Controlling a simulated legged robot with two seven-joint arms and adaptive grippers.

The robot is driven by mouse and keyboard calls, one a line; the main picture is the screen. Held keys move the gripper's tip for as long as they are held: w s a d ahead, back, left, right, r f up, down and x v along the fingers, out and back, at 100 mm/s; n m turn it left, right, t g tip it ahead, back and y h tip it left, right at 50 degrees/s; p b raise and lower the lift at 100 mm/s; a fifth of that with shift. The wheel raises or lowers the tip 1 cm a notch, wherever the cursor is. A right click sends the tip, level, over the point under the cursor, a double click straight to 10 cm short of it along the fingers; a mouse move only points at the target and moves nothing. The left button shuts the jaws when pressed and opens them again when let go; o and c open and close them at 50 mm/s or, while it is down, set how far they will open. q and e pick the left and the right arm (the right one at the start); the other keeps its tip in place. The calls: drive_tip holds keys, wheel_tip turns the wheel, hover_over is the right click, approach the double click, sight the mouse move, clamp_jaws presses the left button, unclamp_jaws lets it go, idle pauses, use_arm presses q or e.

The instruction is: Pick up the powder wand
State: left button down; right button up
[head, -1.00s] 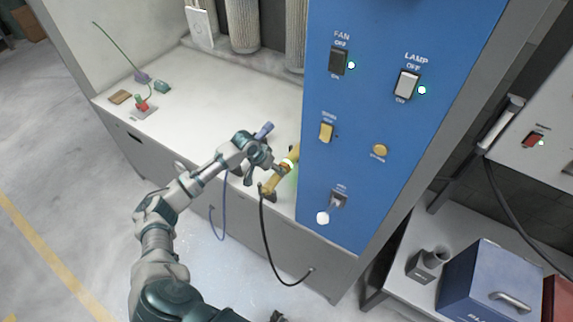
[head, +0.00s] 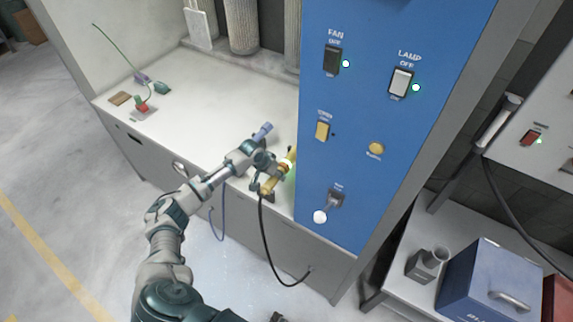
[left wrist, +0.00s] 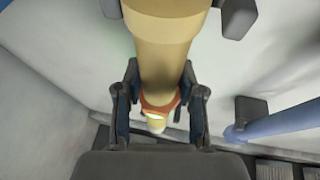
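The powder wand looks to be the yellow wand (head: 269,184) at the front edge of the bench, tilted, with a black cable hanging from it. My left gripper (head: 262,172) is at this wand. In the left wrist view the wand's tan body (left wrist: 163,60) runs between the two fingers (left wrist: 160,78), which sit close against both its sides. An orange-red band and a bright ring show at its far end. Part of the wand is hidden behind the fingers in the head view. My right gripper is not in view.
A blue wand (head: 262,131) stands just left of the gripper; it also shows in the left wrist view (left wrist: 285,122). A blue switch panel (head: 360,190) rises close on the right. Small items, including a red clip (head: 142,106), lie at the bench's far left.

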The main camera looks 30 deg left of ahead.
sight(264, 185)
use_arm(q)
drive_tip(key=shift+d+r, duration=0.1)
drive_tip(key=shift+d, duration=0.1)
drive_tip(key=shift+a, duration=0.2)
drive_tip(key=shift+w+a+r, duration=0.1)
drive_tip(key=shift+a, duration=0.15)
drive_tip(key=shift+r, duration=0.35)
drive_tip(key=v, duration=0.2)
drive_tip(key=shift+d+r, duration=0.2)
drive_tip(key=shift+r, duration=0.15)
drive_tip(key=s, duration=0.2)
drive_tip(key=s+a, duration=0.1)
drive_tip(key=s, duration=0.4)
drive_tip(key=shift+s+a+r, duration=0.3)
drive_tip(key=shift+a+r, duration=0.05)
drive_tip(key=shift+a, duration=0.05)
drive_tip(key=s+a+r+p, duration=0.2)
drive_tip(key=s+r+p, duration=0.3)
drive_tip(key=s+p, duration=0.1)
drive_tip(key=shift+s+r, duration=0.4)
drive_tip(key=shift+s, duration=0.25)
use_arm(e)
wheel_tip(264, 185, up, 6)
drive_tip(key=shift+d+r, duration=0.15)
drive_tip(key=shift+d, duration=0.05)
